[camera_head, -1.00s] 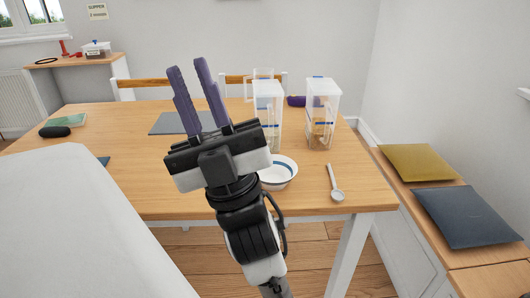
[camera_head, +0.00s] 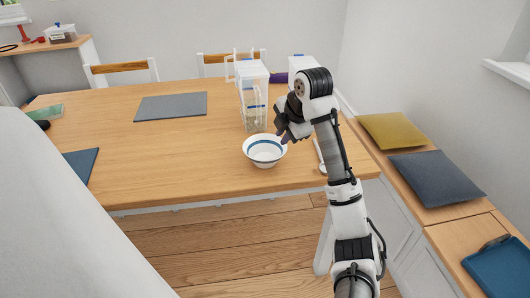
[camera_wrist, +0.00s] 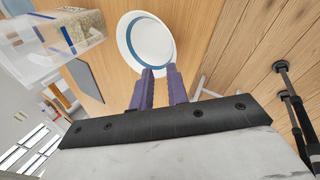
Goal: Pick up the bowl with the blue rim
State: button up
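The white bowl with a blue rim band (camera_head: 265,151) stands upright on the wooden table near its front edge. My gripper (camera_head: 283,139) is at the bowl's right rim, pointing down and left, and my arm hides part of it. In the wrist view, the bowl (camera_wrist: 150,40) lies just beyond the purple fingertips (camera_wrist: 159,69). The fingers are apart with a gap between them, and their tips overlap the near rim. I cannot tell whether they touch it.
A clear container (camera_head: 254,100) stands just behind the bowl, with another partly hidden behind my arm. A white spoon (camera_head: 321,158) lies to the right, partly covered by my arm. The table (camera_head: 190,160) left of the bowl is clear. A grey mat (camera_head: 172,106) lies farther back.

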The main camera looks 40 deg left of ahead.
send_over(274, 161)
jog(key=d, duration=0.2)
jog(key=shift+g+h, duration=0.3)
notch_tip(274, 161, down, 7)
jog(key=shift+w+f, duration=0.1)
jog(key=shift+w, duration=0.05)
jog(key=shift+s+p+x, duration=0.1)
jog(key=shift+p+x, duration=0.2)
jog(key=shift+x, duration=1.3)
jog(key=shift+s+p+x, duration=0.15)
jog(key=shift+p+x, duration=0.15)
jog(key=shift+x, duration=1.3)
grip_shut()
